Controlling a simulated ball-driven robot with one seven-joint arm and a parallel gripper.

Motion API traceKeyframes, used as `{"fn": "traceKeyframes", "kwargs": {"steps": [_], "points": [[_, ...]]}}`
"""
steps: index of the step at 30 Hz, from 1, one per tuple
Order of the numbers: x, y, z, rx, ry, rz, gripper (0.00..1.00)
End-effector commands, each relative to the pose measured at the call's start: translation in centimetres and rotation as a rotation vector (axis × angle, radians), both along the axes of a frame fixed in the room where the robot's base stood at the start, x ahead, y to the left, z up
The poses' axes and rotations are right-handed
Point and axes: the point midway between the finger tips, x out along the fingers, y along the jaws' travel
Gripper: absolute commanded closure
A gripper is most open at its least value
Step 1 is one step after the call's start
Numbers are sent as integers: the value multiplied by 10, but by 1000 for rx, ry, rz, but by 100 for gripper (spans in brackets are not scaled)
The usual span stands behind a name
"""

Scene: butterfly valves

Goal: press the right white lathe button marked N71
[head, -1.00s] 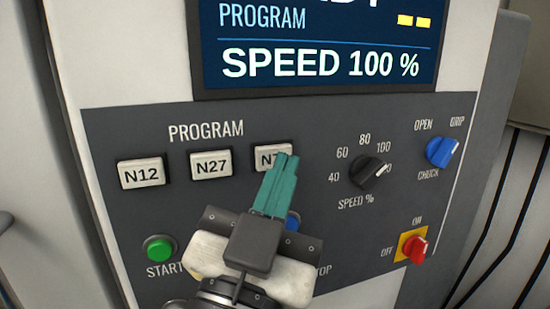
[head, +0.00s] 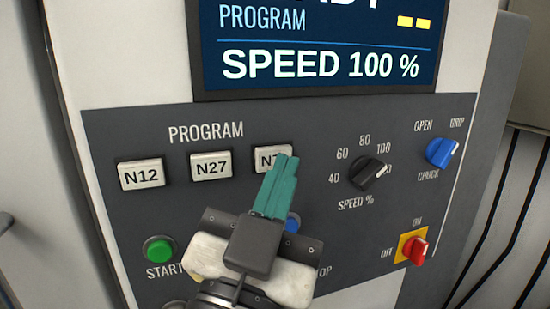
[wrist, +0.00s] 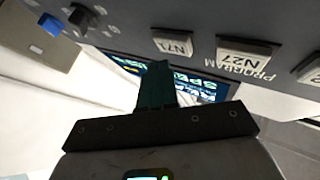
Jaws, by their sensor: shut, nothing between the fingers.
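The white N71 button (head: 266,158) is the rightmost of the row of white program buttons in the head view, its right part hidden behind my fingertips. My gripper (head: 284,160), with teal fingers, is shut and empty. In the head view its tips overlap the button's right side. In the wrist view the fingertips (wrist: 158,66) appear just beside the button's lower edge, with a small gap in the picture. I cannot tell whether they touch it.
The N27 button (head: 211,166) and N12 button (head: 141,174) are to the left. The speed knob (head: 370,172) is to the right, with the blue chuck knob (head: 440,152) and red switch (head: 414,250) beyond. A green start button (head: 160,249) sits lower left. The display (head: 320,50) is above.

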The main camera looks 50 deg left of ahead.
Motion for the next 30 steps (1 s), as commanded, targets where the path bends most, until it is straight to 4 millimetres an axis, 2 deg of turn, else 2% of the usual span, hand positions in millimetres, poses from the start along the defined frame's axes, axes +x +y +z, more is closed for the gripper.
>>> {"fn": "traceKeyframes", "kwargs": {"steps": [19, 30], "points": [[0, 0, 0, 0, 0, 0, 100], [3, 8, 0, 0, 0, 1, 100]]}}
